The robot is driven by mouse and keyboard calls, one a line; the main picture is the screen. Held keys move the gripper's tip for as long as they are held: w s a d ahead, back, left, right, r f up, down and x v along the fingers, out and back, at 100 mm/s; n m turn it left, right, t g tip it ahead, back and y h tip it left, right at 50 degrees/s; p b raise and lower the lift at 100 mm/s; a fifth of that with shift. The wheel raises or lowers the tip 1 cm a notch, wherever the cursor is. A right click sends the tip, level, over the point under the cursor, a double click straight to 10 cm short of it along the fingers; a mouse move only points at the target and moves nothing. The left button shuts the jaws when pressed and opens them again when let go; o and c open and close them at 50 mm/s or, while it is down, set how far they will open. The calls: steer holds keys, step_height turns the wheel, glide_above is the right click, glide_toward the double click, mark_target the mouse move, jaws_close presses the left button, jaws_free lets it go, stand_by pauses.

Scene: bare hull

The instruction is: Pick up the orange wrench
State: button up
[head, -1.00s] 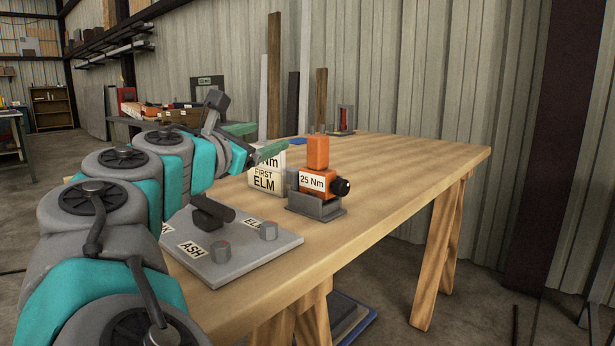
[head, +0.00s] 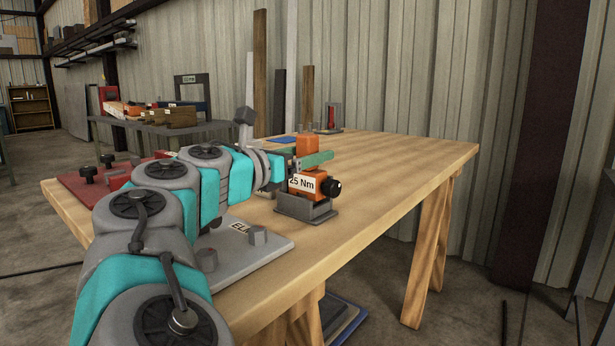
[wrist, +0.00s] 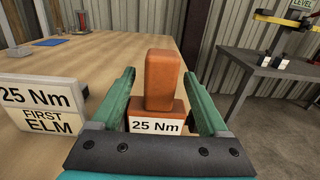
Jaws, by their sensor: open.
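The orange wrench (head: 308,184) sits in a small grey cradle (head: 305,208) on the wooden table (head: 400,160). It has a "25 Nm" label, a black round end and an upright orange block on top. My gripper (head: 309,158) is at its upper part in the head view. In the wrist view, the orange block (wrist: 163,82) stands between the two green fingers of my open gripper (wrist: 162,90), with a gap on both sides. The cradle is hidden in the wrist view.
A sign reading "25 Nm FIRST ELM" (wrist: 42,108) stands left of the wrench in the wrist view. A grey plate with knobs (head: 250,250) and a red plate (head: 95,185) lie on the table. The table's right part is clear.

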steer(key=x, duration=0.3)
steer(key=shift+w+d+f, duration=0.1)
steer(key=shift+w+d, duration=0.05)
jaws_close()
stand_by(0.5)
stand_by(0.7)
